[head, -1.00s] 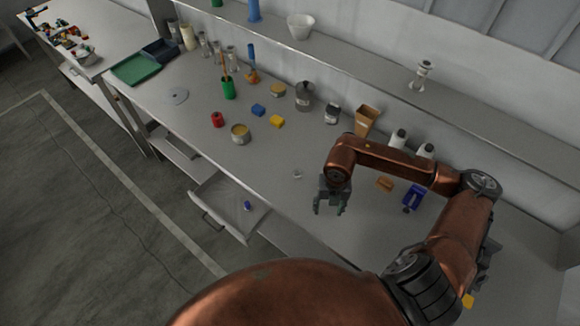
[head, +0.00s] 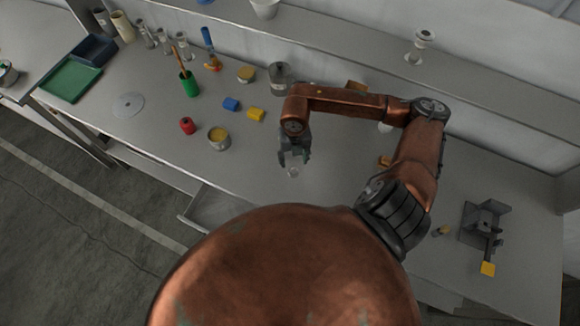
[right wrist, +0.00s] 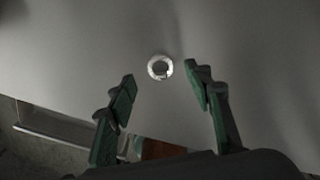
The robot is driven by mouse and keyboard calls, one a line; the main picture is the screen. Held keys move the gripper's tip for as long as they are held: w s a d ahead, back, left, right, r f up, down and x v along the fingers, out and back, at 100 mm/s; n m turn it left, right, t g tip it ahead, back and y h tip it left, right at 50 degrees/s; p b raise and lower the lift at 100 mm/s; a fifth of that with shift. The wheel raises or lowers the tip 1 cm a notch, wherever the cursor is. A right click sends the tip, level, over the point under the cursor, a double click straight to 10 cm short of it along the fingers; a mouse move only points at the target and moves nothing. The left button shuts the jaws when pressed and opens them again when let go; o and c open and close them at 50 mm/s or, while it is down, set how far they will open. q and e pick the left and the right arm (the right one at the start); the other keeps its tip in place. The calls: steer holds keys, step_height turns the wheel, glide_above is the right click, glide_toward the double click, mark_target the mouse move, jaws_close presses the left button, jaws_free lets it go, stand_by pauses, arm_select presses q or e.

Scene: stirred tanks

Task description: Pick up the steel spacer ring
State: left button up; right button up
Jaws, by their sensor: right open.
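The steel spacer ring (right wrist: 160,67) is a small bright ring lying flat on the grey bench top. In the right wrist view it sits above and between my fingertips, apart from both. In the head view the ring (head: 293,172) shows just below the fingers. My right gripper (head: 293,160) is open and empty over the bench near its front edge; its two green-padded fingers also show in the right wrist view (right wrist: 158,76). My left gripper is not in view.
A tin (head: 219,138), a red object (head: 187,125), a blue block (head: 231,104) and a yellow block (head: 256,114) stand left of my right gripper. A grey vise-like device (head: 484,222) stands at the right. A shelf (head: 350,42) runs along the back.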

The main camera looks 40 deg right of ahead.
mark_target(294, 173)
steer(key=f, duration=0.2)
steer(key=f+p, duration=0.1)
steer(key=shift+s+a, duration=0.2)
steer(key=shift+a, duration=0.05)
steer(key=f, duration=0.3)
steer(key=shift+s, duration=0.2)
steer(key=shift+w, duration=0.1)
steer(key=c, duration=1.1)
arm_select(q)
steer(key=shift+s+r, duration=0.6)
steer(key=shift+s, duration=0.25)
arm_select(e)
steer(key=shift+r, duration=0.15)
steer(key=shift+c, duration=0.3)
